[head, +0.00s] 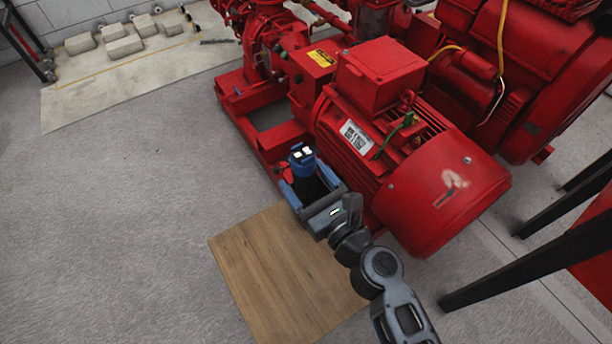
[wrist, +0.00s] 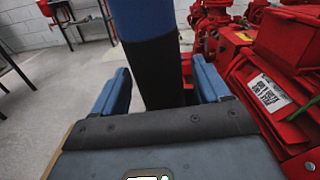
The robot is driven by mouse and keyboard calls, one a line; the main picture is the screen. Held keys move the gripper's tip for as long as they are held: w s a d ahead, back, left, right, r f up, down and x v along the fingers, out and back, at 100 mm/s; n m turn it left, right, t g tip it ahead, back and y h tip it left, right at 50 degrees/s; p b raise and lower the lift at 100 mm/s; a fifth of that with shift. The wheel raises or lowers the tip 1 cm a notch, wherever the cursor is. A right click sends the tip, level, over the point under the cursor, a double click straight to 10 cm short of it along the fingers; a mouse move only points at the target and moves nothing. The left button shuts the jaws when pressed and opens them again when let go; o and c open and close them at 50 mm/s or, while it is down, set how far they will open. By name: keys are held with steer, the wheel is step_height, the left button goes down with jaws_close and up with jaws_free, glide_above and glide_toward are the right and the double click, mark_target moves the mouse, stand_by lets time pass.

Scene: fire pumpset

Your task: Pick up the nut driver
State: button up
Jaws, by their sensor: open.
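The nut driver (head: 303,163) is a blue and black upright cylinder with white marks on its top, beside the red motor. In the wrist view its blue upper part and black lower part (wrist: 155,65) fill the middle, and its top is cut off. My gripper (head: 309,184) is open, with one blue finger on each side of the nut driver. In the wrist view the fingers of my gripper (wrist: 162,88) stand apart, and a gap shows on each side of the black part. The foot of the nut driver is hidden behind my gripper.
The red motor and pump set (head: 375,130) stands close to the right of my gripper. A wooden board (head: 270,262) lies below my arm. Black legs (head: 540,255) stand at the right. Grey floor (head: 130,200) on the left is clear.

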steer(key=shift+x, duration=1.1)
steer(key=c, duration=1.1)
